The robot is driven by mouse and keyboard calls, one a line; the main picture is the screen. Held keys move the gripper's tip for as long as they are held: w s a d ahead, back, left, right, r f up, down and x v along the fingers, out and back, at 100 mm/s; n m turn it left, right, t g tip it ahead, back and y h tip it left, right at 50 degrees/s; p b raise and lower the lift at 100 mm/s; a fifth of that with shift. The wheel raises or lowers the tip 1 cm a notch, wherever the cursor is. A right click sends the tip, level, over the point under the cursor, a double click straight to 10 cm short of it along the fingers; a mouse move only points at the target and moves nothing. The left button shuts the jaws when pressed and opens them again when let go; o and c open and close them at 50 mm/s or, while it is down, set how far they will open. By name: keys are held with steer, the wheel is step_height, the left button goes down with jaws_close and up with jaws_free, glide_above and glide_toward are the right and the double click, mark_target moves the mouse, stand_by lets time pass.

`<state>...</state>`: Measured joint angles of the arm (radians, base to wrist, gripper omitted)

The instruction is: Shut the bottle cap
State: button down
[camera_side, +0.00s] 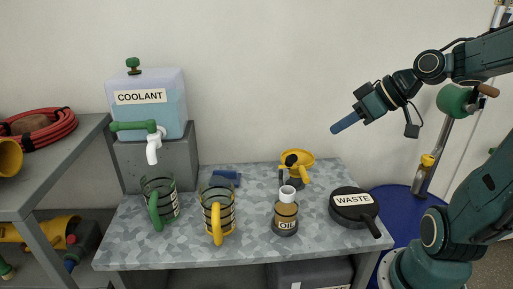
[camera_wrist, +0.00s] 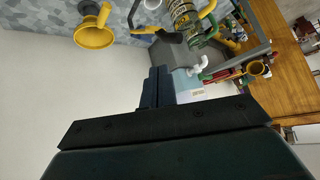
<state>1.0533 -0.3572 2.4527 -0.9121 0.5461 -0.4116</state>
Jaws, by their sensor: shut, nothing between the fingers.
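The oil bottle (camera_side: 286,221), amber with a dark base and an OIL label, stands upright near the table's front edge. Its white cap (camera_side: 287,192) is at its top; I cannot tell whether it is open. A white round piece at the top edge of the wrist view may be this cap, but I cannot be sure. My gripper (camera_side: 335,129) is shut and empty, in the air above and to the right of the bottle, well apart from it. Its blue fingers also show together in the wrist view (camera_wrist: 158,72).
A yellow funnel (camera_side: 297,158) stands close behind the bottle. A black WASTE pan (camera_side: 352,207) is to its right. A mug with a yellow handle (camera_side: 217,213) and a green-handled mug (camera_side: 158,203) stand left. The coolant tank (camera_side: 148,108) is at back left.

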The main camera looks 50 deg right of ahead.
steer(key=shift+s+r, duration=0.3)
steer(key=shift+s, duration=0.05)
steer(key=shift+d, duration=0.1)
steer(key=c, duration=1.3)
jaws_free()
steer(key=shift+c, duration=0.2)
steer(key=shift+o, duration=0.2)
steer(key=shift+w+d+r+m+g, duration=0.1)
steer(key=shift+w+r+m+g, duration=0.1)
steer(key=shift+w+m+g, duration=0.6)
step_height(320, 180, up, 4)
steer(key=m+g+h, duration=0.1)
steer(key=m+g, duration=0.5)
steer(key=m, duration=0.3)
glide_above(287, 162)
steer(key=s+d, duration=0.1)
steer(key=s, duration=0.2)
steer(key=shift+s+d, duration=0.1)
steer(key=shift+d, duration=0.1)
steer(key=f, duration=0.4)
steer(key=w+a+f, duration=0.1)
steer(key=f, duration=0.8)
steer(key=shift+w+a+f, duration=0.15)
steer(key=shift+w+f, duration=0.15)
steer(key=shift+w, duration=0.05)
